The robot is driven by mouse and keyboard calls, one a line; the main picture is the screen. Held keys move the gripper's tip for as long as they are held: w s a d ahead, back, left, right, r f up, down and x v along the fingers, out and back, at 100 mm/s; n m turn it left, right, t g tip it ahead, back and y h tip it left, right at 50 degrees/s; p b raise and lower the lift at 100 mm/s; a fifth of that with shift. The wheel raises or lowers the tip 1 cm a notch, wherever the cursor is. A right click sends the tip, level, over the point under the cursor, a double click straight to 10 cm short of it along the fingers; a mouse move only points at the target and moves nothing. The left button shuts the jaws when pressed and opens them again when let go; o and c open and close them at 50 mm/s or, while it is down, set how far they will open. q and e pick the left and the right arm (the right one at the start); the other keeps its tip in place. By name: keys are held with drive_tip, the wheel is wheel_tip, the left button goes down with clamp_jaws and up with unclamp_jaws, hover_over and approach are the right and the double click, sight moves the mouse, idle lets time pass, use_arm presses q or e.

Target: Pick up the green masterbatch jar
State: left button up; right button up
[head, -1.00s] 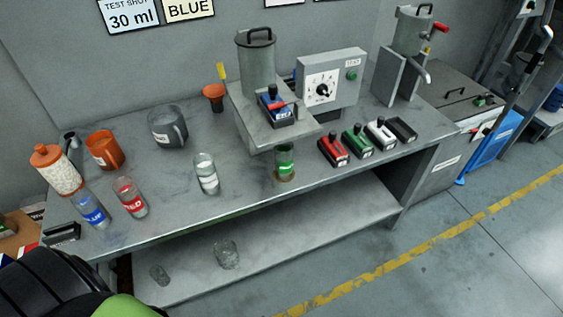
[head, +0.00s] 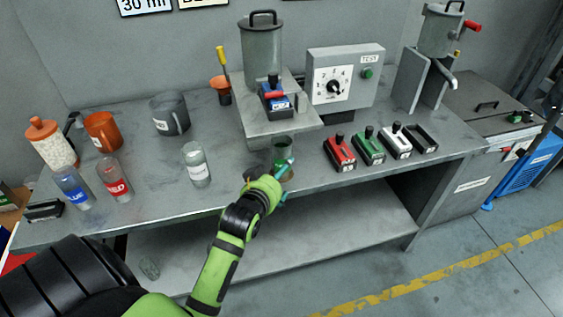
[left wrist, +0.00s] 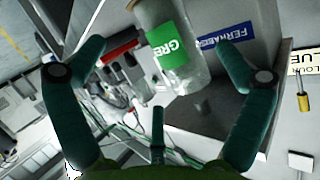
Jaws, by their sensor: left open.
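The green masterbatch jar (head: 282,150) is a clear jar with a green label, standing at the front edge of the bench below the grey machine. My left gripper (head: 284,178) is in front of it, and its teal fingers partly cover its lower part. In the left wrist view the jar (left wrist: 172,45) appears tilted, with part of "GREEN" readable, lying between the spread fingers of the left gripper (left wrist: 162,60). The fingers are open, with visible gaps on both sides of the jar. My right gripper is not in view.
A white-labelled jar (head: 197,165), a red jar (head: 115,180) and a blue jar (head: 72,187) stand to the left. The grey machine (head: 262,60) rises behind. The lower shelf (head: 330,215) is largely clear.

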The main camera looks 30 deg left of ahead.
sight(283, 159)
use_arm(q)
drive_tip(key=shift+w+a+r, duration=0.45)
drive_tip(key=shift+w+r, duration=0.1)
drive_tip(key=shift+w+a+r+t, duration=0.1)
drive_tip(key=shift+w+a+t, duration=0.1)
drive_tip(key=shift+w+t, duration=0.15)
drive_tip(key=x, duration=0.3)
drive_tip(key=p+x, duration=0.1)
drive_tip(key=x, duration=0.1)
drive_tip(key=shift+w+d+r, duration=0.1)
drive_tip(key=shift+d+r, duration=0.1)
drive_tip(key=shift+d, duration=0.1)
drive_tip(key=shift+w+a+f, duration=0.15)
drive_tip(key=shift+w+f, duration=0.05)
drive_tip(key=shift+w, duration=0.35)
drive_tip(key=c, duration=1.3)
drive_tip(key=shift+c, duration=0.5)
drive_tip(key=shift+r, duration=0.15)
